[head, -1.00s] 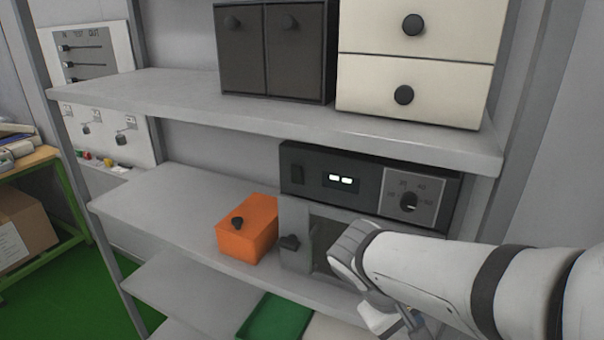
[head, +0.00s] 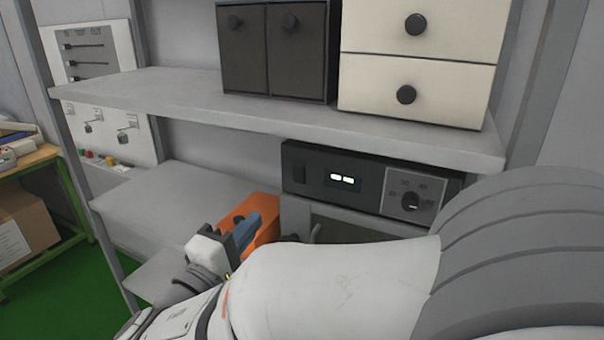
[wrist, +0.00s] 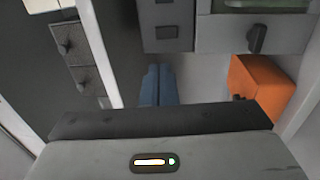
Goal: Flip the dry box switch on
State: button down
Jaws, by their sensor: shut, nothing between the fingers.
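The dry box has a dark control panel (head: 365,182) with a lit display and a round dial. Its switch (head: 300,174) is a dark rocker at the panel's left end; I cannot tell its setting. In the wrist view the panel is turned sideways at the top, with the switch (wrist: 167,32) on its near end. My gripper (head: 247,228) has blue fingers, shut and empty, left of and below the switch, in front of the orange box. In the wrist view my gripper (wrist: 157,70) points toward the panel, apart from the switch. My arm hides much of the dry box door.
The orange box (head: 263,206) stands left of the dry box, partly hidden by my gripper. The upper shelf (head: 200,95) runs above, bearing dark cabinets (head: 275,50) and cream drawers (head: 420,60). The shelf (head: 165,190) left of the orange box is clear.

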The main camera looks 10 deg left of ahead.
aim_at(297, 170)
jog(key=p+x, duration=0.3)
jog(key=x, duration=1.1)
jog(key=shift+d+p, duration=0.1)
jog(key=shift+p, duration=0.25)
